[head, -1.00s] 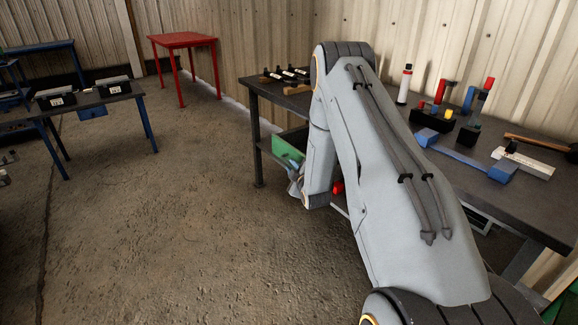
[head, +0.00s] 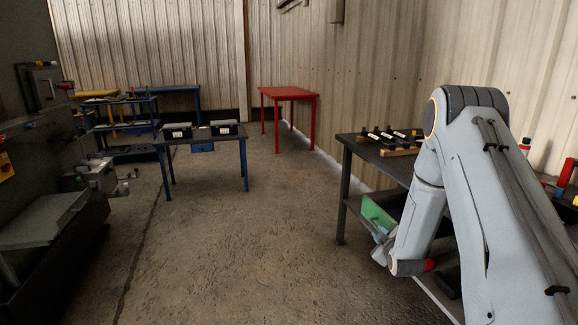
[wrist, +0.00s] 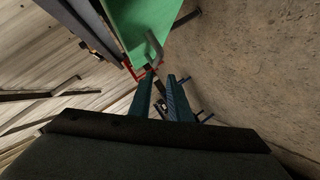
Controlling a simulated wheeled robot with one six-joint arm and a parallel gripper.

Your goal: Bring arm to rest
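My arm is folded at the right of the head view, and my gripper (head: 380,248) hangs low beside the dark workbench (head: 345,150), partly hidden by my own arm links. In the wrist view my gripper (wrist: 163,80) shows two dark teal fingers with a gap between them, and nothing is seen held. A green panel (wrist: 135,25) with a bent grey bar on it is close beyond the fingertips. The same green panel (head: 378,216) shows under the workbench top in the head view. I cannot tell whether the gripper touches it.
A red table (head: 288,92) stands at the back by the wall. A blue-legged table (head: 205,140) with two black-and-white boxes stands left of centre. A dark machine (head: 45,150) fills the left side. The concrete floor in the middle is clear.

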